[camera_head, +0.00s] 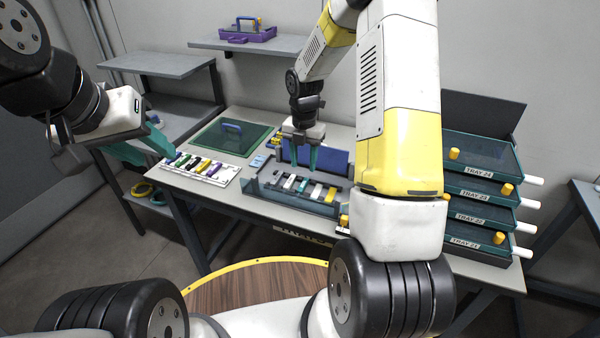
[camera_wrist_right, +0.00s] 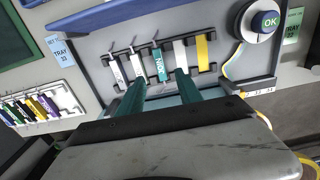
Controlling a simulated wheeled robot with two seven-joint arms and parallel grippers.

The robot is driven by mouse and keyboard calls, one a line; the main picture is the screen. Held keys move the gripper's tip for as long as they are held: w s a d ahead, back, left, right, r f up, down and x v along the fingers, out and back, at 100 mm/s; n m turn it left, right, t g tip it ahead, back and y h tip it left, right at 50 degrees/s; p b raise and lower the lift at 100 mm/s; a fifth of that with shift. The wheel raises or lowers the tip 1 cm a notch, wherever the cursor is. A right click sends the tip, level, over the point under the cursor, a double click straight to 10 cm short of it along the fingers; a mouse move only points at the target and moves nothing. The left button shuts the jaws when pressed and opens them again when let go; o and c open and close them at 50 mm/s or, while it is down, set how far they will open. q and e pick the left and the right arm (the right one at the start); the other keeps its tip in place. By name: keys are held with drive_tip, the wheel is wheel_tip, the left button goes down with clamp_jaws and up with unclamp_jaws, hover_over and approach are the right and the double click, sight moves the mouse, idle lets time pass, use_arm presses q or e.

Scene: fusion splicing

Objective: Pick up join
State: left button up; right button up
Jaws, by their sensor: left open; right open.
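I cannot tell for sure which piece is the join. A row of small pieces sits in a grey splicing fixture (camera_head: 262,190): white ones, a yellow one (camera_wrist_right: 203,50) and a teal one with unclear lettering (camera_wrist_right: 159,66). My right gripper (camera_head: 298,160) points down over the fixture, its teal fingers apart and empty. In the right wrist view its fingertips (camera_wrist_right: 163,88) lie either side of the teal piece's near end; I cannot tell whether they touch anything. My left gripper (camera_head: 160,142) is open and empty, left of the table near a white rack.
The white rack (camera_head: 232,180) holds several coloured pieces. A green mat (camera_head: 205,140) with a blue handle lies behind it. Stacked labelled trays (camera_head: 478,190) stand at the right. An OK button (camera_wrist_right: 268,22) is right of the fixture row. A purple toolbox (camera_head: 255,32) is on a back shelf.

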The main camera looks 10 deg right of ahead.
sight(303, 184)
wheel_tip(303, 184, down, 8)
drive_tip(key=shift+r, duration=0.1)
clamp_jaws()
idle(0.4)
